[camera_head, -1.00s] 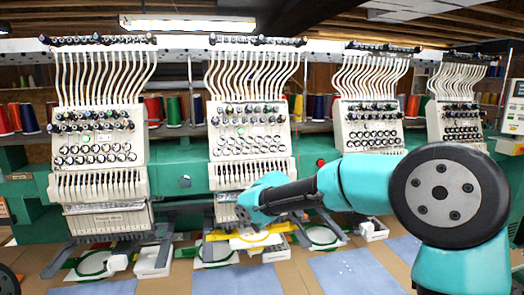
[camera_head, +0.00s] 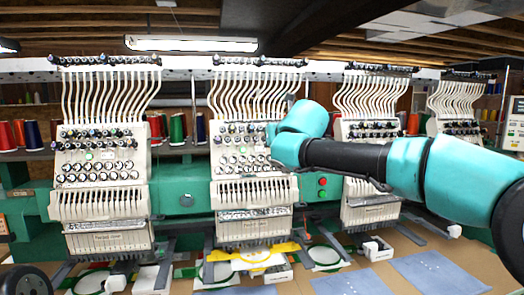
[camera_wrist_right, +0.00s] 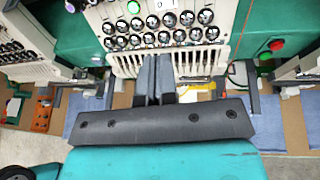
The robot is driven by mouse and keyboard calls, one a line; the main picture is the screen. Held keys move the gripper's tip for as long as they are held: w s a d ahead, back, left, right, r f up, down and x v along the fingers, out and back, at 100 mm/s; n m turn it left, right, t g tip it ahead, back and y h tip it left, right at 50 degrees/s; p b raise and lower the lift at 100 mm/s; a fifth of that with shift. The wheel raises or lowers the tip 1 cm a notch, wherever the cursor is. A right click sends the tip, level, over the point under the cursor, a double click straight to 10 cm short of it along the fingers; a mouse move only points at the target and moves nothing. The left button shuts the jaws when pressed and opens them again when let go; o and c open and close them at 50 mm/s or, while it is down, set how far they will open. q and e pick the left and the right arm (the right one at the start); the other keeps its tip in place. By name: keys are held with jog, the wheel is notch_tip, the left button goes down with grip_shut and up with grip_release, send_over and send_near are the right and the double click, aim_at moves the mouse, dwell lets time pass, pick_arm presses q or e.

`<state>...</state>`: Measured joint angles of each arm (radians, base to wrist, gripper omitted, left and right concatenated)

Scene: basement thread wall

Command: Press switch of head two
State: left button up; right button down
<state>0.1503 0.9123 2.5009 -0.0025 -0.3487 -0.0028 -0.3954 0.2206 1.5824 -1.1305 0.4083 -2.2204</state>
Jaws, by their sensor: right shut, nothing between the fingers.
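The second embroidery head from the left (camera_head: 225,165) is a cream panel with rows of round dark knobs and a small green-lit spot (camera_head: 240,140). It also shows in the right wrist view (camera_wrist_right: 180,62). I cannot tell which small part is its switch. My right arm's teal wrist stands at the right edge of this head's knob panel and hides the gripper in the head view. In the right wrist view my right gripper (camera_wrist_right: 155,75) is shut and empty, its fingertips overlapping the comb of needle bars below the knobs. My left gripper is not in view.
Other heads stand at left (camera_head: 100,170) and right (camera_head: 365,125). A red button (camera_head: 322,181) sits on the green beam right of head two. Blue cloths (camera_head: 440,270) lie on the table. Thread cones fill the back shelf.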

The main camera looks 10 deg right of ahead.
aim_at(257, 150)
jog(key=shift+w, duration=0.1)
jog(key=x, duration=1.4)
